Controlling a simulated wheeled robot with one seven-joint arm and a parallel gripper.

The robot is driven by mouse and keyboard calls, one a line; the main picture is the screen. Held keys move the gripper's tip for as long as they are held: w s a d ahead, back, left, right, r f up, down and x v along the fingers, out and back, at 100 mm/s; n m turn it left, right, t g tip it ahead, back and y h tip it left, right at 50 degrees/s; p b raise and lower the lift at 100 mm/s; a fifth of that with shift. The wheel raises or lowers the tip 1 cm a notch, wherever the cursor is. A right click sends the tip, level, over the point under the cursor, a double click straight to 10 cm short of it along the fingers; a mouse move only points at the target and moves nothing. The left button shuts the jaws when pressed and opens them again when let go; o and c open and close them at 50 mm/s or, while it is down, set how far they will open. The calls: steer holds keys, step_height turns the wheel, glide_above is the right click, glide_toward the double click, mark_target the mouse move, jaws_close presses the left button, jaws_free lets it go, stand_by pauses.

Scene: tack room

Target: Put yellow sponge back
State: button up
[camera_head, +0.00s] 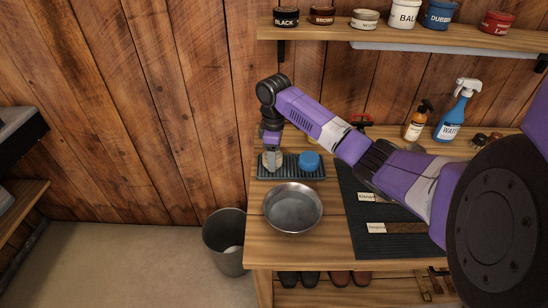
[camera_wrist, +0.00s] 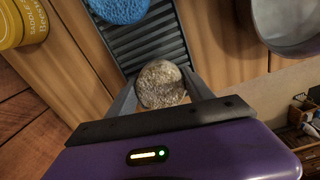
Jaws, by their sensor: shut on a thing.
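The yellow sponge is a rough, rounded, tan-yellow piece (camera_wrist: 161,85) held between the two fingers of my gripper (camera_wrist: 162,92). In the head view the sponge (camera_head: 272,161) shows low at the left end of a dark ribbed tray (camera_head: 300,177). My gripper (camera_head: 272,152) points down there, shut on the sponge. In the wrist view the ribbed tray (camera_wrist: 150,40) lies under and beyond the sponge. I cannot tell whether the sponge touches the tray. A blue sponge (camera_head: 309,161) sits on the tray's right part; it also shows in the wrist view (camera_wrist: 118,8).
A metal bowl (camera_head: 292,208) stands just in front of the tray on the wooden bench (camera_head: 262,232). A yellow tin (camera_wrist: 22,22) is near the tray. A dark mat (camera_head: 385,243) with labelled brushes lies right. A bin (camera_head: 226,241) stands on the floor left. A shelf (camera_head: 330,32) hangs above.

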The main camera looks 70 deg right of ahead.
steer(key=shift+f, duration=0.35)
steer(key=shift+f, duration=0.1)
steer(key=o, duration=1.6)
